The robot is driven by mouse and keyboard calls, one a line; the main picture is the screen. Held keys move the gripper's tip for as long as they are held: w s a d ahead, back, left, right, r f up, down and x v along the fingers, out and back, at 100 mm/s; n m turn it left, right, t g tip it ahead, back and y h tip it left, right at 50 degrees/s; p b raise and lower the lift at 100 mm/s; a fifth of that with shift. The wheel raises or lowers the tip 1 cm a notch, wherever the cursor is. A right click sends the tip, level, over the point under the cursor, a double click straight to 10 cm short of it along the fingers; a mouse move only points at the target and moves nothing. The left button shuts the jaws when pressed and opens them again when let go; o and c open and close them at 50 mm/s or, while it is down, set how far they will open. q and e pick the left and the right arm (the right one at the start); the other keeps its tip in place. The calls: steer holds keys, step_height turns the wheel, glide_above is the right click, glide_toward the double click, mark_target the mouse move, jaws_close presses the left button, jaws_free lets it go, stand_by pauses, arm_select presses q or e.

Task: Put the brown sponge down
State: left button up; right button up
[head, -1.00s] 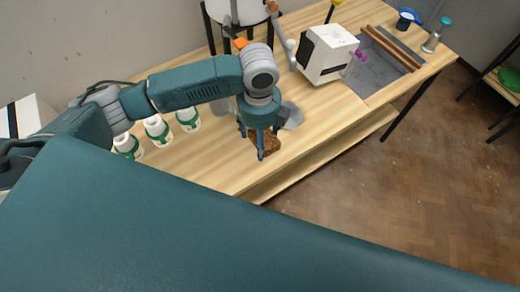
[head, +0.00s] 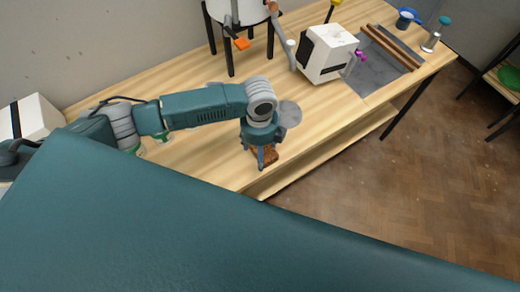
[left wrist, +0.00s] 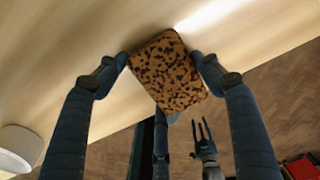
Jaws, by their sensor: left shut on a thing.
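The brown sponge (head: 266,155), mottled with dark spots, is in my left gripper (head: 264,158) near the front edge of the wooden table (head: 205,165). In the left wrist view the sponge (left wrist: 168,72) sits between the fingers of my left gripper (left wrist: 163,70), which touch it on both sides. Whether its underside touches the tabletop cannot be told. In the left wrist view my right gripper (left wrist: 202,132) shows small and far off, its fingers apart and empty, away from the table.
A round grey disc (head: 290,113) lies just behind the left gripper. White-and-green jars (head: 135,150) are mostly hidden by my arm. A white box-shaped device (head: 328,52) and a grey mat (head: 378,65) with wooden strips stand farther right. Bare tabletop lies between.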

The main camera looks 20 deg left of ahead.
arm_select(q)
steer(key=o, duration=0.9)
steer(key=shift+c, duration=0.2)
steer(key=shift+o, duration=0.7)
arm_select(e)
steer(key=shift+d, duration=0.25)
arm_select(q)
step_height(320, 180, up, 12)
steer(key=b, duration=0.2)
steer(key=shift+r, duration=0.15)
arm_select(e)
steer(key=shift+s+f, duration=0.1)
steer(key=shift+f, duration=1.1)
arm_select(q)
steer(key=shift+a, duration=0.1)
arm_select(e)
steer(key=shift+a, duration=0.1)
arm_select(q)
steer(key=shift+s, duration=0.1)
